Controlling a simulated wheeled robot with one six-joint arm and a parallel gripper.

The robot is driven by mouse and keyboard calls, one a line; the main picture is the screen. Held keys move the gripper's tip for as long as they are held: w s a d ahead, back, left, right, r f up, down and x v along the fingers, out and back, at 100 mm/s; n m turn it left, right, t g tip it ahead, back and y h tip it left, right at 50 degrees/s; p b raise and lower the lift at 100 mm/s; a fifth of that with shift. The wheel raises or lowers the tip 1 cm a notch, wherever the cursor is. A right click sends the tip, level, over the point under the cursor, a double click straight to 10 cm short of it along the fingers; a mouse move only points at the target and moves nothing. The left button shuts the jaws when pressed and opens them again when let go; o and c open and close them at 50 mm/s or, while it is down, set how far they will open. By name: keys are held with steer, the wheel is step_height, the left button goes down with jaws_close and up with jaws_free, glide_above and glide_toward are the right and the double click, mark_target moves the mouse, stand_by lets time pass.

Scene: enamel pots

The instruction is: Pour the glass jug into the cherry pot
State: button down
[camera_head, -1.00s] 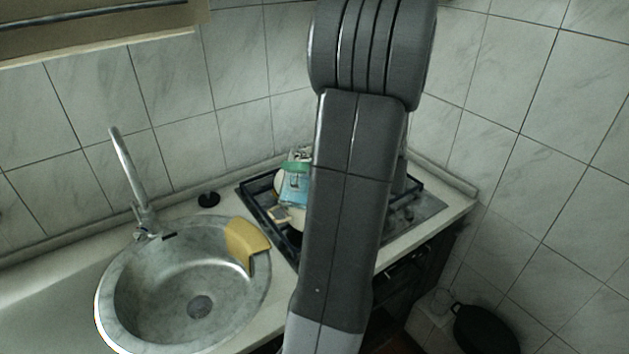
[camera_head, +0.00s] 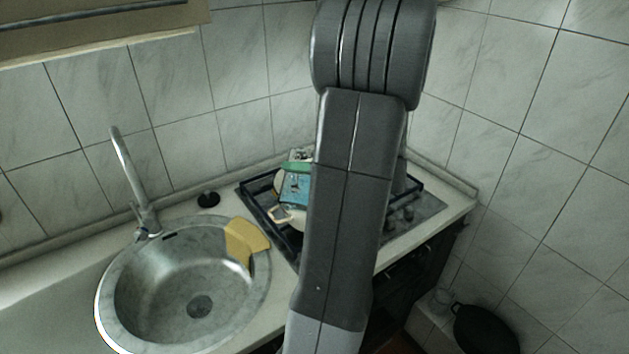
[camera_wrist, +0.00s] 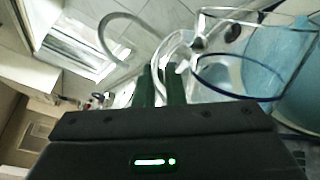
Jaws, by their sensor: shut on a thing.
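My gripper (camera_wrist: 164,88) shows in the wrist view with its dark green fingers shut on the clear handle of the glass jug (camera_wrist: 177,48). The jug's clear walls and rim curve away to the right and look tilted in this view. Light blue surfaces (camera_wrist: 275,50) show at the right; I cannot tell whether they are liquid or a pot behind the glass. In the head view, my arm hides the gripper and most of the hob. A light blue item (camera_head: 296,187) with a green part above it shows left of my arm. I cannot identify the cherry pot clearly.
The hob (camera_head: 262,205) has a dark raised frame. Left of it are a round metal sink (camera_head: 180,285), a tap (camera_head: 130,175) and a yellow cloth (camera_head: 245,240) over the sink's edge. Tiled walls close in behind and right. A black pan (camera_head: 485,330) is low at right.

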steer(key=shift+w+d+r+m, duration=0.1)
steer(key=shift+w+r+m, duration=0.05)
steer(key=shift+w+m, duration=0.25)
stand_by(1.7)
